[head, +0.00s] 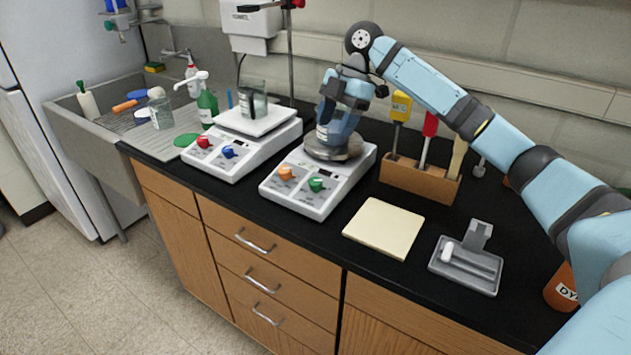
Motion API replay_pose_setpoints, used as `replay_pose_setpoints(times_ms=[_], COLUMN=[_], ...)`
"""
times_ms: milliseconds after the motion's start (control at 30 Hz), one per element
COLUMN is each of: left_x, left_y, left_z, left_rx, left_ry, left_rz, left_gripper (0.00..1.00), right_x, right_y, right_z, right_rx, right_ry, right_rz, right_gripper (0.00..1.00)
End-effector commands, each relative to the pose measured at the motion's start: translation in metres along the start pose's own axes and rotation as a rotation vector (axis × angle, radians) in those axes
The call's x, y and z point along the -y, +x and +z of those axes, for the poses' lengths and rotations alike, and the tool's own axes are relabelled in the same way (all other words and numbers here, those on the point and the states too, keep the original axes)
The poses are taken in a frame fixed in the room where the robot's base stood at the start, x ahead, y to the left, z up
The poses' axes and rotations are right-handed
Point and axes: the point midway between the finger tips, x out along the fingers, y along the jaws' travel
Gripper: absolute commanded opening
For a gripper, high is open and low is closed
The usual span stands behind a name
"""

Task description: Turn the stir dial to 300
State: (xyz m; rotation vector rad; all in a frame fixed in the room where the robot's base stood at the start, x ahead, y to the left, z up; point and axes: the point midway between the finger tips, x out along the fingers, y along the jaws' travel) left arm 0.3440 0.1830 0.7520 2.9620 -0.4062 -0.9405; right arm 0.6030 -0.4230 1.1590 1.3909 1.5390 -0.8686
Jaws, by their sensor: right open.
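A hotplate stirrer (318,205) stands on the black bench with an orange dial (287,173) and a green dial (317,184) on its front panel. A second one (250,160) to its left has a red dial (204,142) and a blue dial (228,152). The dial labels and settings are too small to read. A glass beaker (326,140) stands on the right stirrer's round plate. My right gripper (342,108) is open at the beaker's upper part, partly covering it; I cannot tell whether it touches. It is above and behind the dials. My left gripper is out of view.
A beaker (254,106) stands on the left stirrer below a clamped device (250,20). A wooden tool rack (420,180), cream pad (384,228), grey tray (466,264) and orange bottle (561,290) are to the right. The bench front before the dials is clear.

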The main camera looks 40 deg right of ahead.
Motion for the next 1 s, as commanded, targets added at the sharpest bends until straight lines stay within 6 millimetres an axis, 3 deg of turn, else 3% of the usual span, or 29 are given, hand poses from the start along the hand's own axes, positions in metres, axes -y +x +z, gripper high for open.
replay_pose_setpoints(times_ms=[233, 400, 700, 1000], left_x=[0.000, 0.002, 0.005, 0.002], left_y=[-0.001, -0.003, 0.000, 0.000], left_z=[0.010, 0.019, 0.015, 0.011], left_rx=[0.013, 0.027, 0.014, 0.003], left_ry=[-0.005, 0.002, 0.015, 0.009], left_rz=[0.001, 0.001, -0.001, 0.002], left_gripper=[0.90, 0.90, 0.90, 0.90], right_x=[0.001, 0.001, 0.001, 0.001], right_y=[0.016, 0.049, 0.110, 0.138], right_z=[0.001, 0.002, 0.001, 0.001], right_rx=[0.000, -0.001, 0.000, 0.000], right_ry=[-0.002, -0.001, -0.001, -0.001], right_rz=[-0.003, -0.005, -0.003, 0.000], right_gripper=[0.56, 0.56, 0.56, 0.56])
